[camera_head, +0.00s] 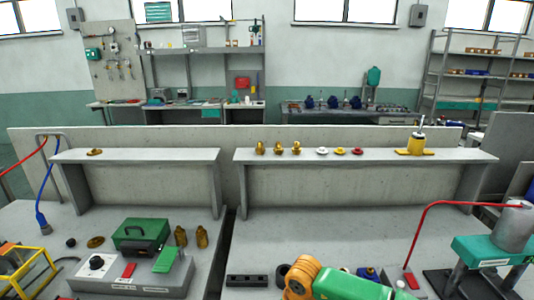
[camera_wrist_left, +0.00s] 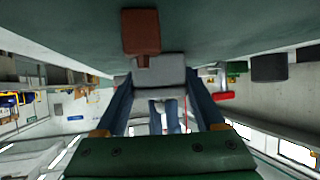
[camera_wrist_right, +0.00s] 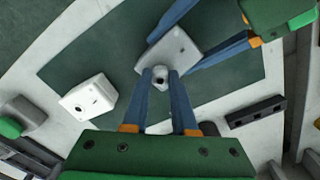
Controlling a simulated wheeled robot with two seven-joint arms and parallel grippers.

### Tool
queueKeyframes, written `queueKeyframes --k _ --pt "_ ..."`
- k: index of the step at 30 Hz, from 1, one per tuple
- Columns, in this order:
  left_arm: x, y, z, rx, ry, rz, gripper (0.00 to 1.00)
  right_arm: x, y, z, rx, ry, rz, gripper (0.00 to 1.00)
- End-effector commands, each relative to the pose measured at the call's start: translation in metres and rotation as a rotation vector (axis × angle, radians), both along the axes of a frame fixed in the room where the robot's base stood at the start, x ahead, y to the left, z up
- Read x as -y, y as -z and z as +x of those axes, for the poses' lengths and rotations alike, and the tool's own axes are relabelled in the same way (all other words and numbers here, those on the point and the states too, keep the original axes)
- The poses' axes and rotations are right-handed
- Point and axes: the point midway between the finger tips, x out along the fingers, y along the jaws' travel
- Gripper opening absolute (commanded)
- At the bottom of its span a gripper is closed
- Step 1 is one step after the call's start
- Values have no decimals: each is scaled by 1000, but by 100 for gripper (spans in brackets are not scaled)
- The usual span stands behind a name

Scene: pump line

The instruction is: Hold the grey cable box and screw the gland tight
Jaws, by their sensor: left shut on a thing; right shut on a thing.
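The grey cable box (camera_wrist_right: 180,48) is held above a dark green mat, between the blue fingers of my left gripper (camera_wrist_left: 160,76). The box also shows in the left wrist view (camera_wrist_left: 158,68). My right gripper (camera_wrist_right: 160,74) is shut on the gland (camera_wrist_right: 160,84), a small pale grey piece with a dark opening, at the box's side. The fingers partly hide the gland, and I cannot tell how far it is screwed in.
A second pale box (camera_wrist_right: 88,98) with a round hole lies on the mat (camera_wrist_right: 110,55). A black slotted block (camera_wrist_right: 256,110) lies beside the mat. A reddish-brown block (camera_wrist_left: 140,32) shows past the held box. Brass, white and red parts stand on the shelf (camera_head: 370,156).

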Motion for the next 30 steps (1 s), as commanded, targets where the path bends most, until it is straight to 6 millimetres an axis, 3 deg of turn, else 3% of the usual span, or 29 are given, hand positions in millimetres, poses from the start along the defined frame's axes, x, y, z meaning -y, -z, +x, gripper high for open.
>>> queueKeyframes --k 21,25,30 --pt "0 0 0 0 0 0 40 0 2 0 -1 2172 -1 0" --pt "0 0 0 0 0 0 40 0 2 0 -1 2411 -1 0" --pt "0 0 0 0 0 0 40 0 2 0 0 2453 0 0"
